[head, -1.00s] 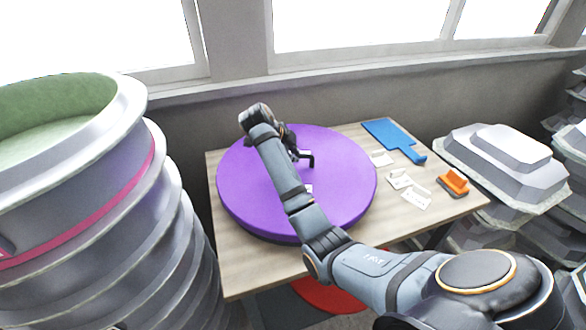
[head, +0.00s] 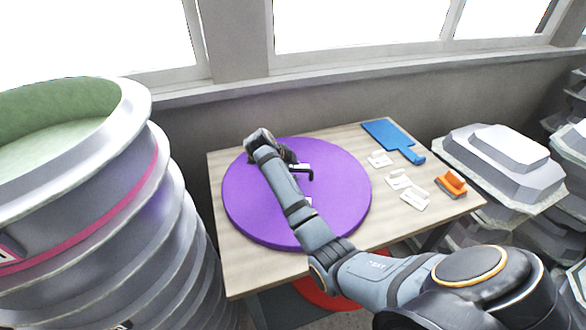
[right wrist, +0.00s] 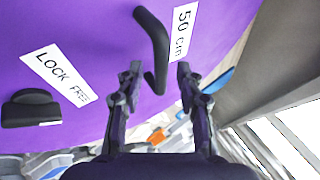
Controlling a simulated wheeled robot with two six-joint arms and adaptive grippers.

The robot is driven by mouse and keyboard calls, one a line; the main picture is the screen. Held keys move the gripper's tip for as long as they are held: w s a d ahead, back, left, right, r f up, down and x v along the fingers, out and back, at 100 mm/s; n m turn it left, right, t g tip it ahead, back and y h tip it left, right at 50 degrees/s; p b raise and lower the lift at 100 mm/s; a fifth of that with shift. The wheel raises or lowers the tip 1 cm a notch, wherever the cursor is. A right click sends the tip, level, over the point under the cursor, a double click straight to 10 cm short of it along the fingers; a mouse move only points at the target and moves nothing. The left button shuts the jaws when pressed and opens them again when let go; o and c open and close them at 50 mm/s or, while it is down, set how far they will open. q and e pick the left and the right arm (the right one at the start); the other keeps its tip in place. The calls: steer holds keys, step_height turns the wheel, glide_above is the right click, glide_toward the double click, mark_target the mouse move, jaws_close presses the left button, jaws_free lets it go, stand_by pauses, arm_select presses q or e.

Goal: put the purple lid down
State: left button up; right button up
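The purple lid (head: 335,190) is a big round disc that appears to lie flat on the wooden table (head: 240,270). The lid's surface (right wrist: 100,30) fills the upper left there, with white labels and a black knob-like part (right wrist: 30,108). My left gripper is not in view.
A blue paddle-shaped board (head: 392,139), several small white pieces (head: 415,198) and an orange tool (head: 451,184) lie on the table's right side. A tall stack of round moulds (head: 90,220) stands left, angular grey moulds (head: 505,155) right. A red round thing (head: 325,293) is below the table.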

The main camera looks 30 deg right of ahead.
steer(key=shift+r, duration=0.1)
steer(key=shift+a+r, duration=0.25)
steer(key=shift+a, duration=0.05)
steer(key=b+v, duration=0.3)
steer(key=v, duration=0.8)
steer(key=shift+r+b, duration=0.15)
steer(key=shift+b, duration=0.15)
steer(key=shift+s, duration=0.1)
